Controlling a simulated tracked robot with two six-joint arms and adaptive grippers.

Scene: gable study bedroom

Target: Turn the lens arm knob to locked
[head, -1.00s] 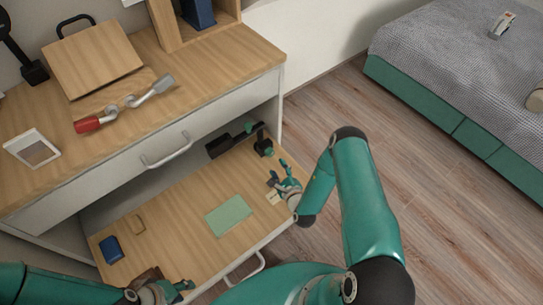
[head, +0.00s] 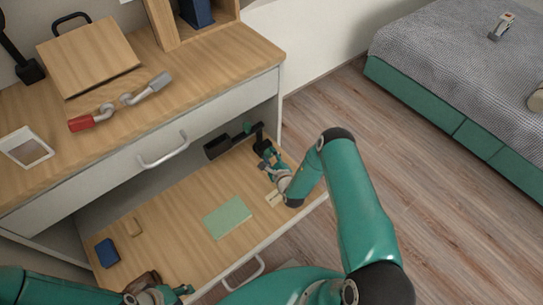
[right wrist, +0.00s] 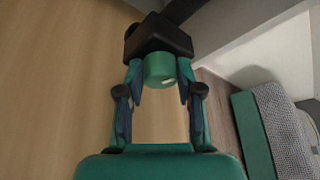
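The black lens arm (head: 262,140) stands at the back right of the pulled-out drawer. In the right wrist view its black body (right wrist: 157,38) carries a short green knob (right wrist: 160,69) with a small white mark on its lower right. My right gripper (head: 265,156) is at the lens arm. In the right wrist view the fingers of this gripper (right wrist: 160,80) stand on either side of the knob, apart, and do not clearly press on it. My left gripper (head: 187,291) is low at the drawer's front left, partly cut off, and its opening is unclear.
The drawer (head: 178,228) also holds a green pad (head: 227,217), a blue item (head: 107,253) and a black tray (head: 217,147). The desk above carries a red-ended tool (head: 84,123), a wooden board (head: 90,58) and a framed panel (head: 26,146). Floor is clear to the right.

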